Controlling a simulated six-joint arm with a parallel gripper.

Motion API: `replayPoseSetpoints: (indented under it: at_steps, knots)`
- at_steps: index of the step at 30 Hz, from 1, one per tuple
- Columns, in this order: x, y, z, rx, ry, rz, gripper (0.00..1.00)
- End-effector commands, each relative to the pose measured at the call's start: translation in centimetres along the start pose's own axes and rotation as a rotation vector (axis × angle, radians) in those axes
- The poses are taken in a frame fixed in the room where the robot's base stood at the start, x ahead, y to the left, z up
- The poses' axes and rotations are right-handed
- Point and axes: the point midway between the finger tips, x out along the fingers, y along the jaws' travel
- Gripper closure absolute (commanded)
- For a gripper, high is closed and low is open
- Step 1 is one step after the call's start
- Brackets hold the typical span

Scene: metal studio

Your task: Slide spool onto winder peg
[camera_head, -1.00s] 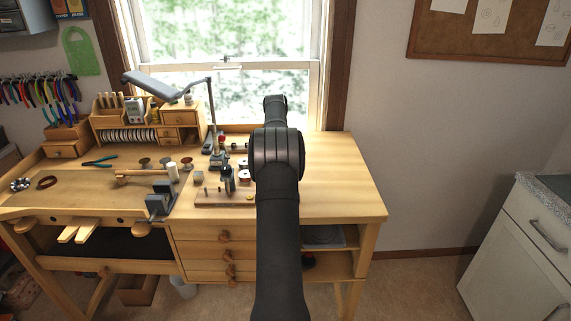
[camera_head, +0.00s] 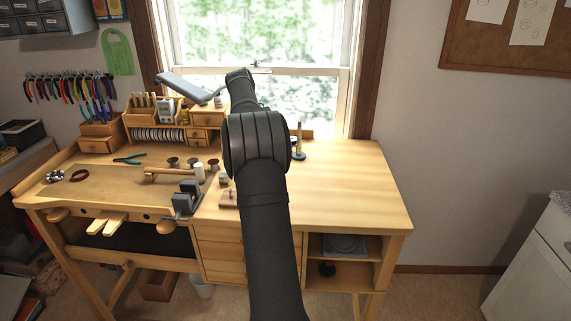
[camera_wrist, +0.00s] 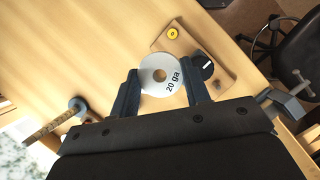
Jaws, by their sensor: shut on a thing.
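A white, round-faced spool marked "20 ga" (camera_wrist: 153,83) with a hole in its middle sits between the fingers of my gripper (camera_wrist: 165,92) in the wrist view. My gripper is shut on it. Beyond it is a wooden board (camera_wrist: 190,47) with a yellow button (camera_wrist: 173,33) and a black round knob (camera_wrist: 206,69). I cannot tell which part is the winder peg. In the head view my arm hides the gripper, the spool and most of the board; only the board's left end (camera_head: 228,200) shows.
A thin upright post on a dark base (camera_head: 299,152) stands right of my arm. The bench's right side (camera_head: 350,185) is clear. A chair (camera_wrist: 300,50) shows in the wrist view.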

Motion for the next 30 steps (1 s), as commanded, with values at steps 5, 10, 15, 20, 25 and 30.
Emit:
replayPoseSetpoints:
  at_steps: [5,10,15,20,25,30]
  knots:
    - [-1.5,-3.8,-1.3,-0.318,-0.001,0.132,0.8]
    - [-1.6,-5.8,-2.5,-0.613,0.0,0.253,0.8]
    - [-1.7,-7.5,-3.6,-0.877,0.001,0.363,0.8]
    - [-1.5,-8.8,-4.5,-1.104,0.001,0.456,0.8]
    - [-0.9,-9.1,-5.5,-1.321,0.001,0.546,0.8]
    - [-0.4,-9.3,-6.3,-1.493,0.001,0.618,0.8]
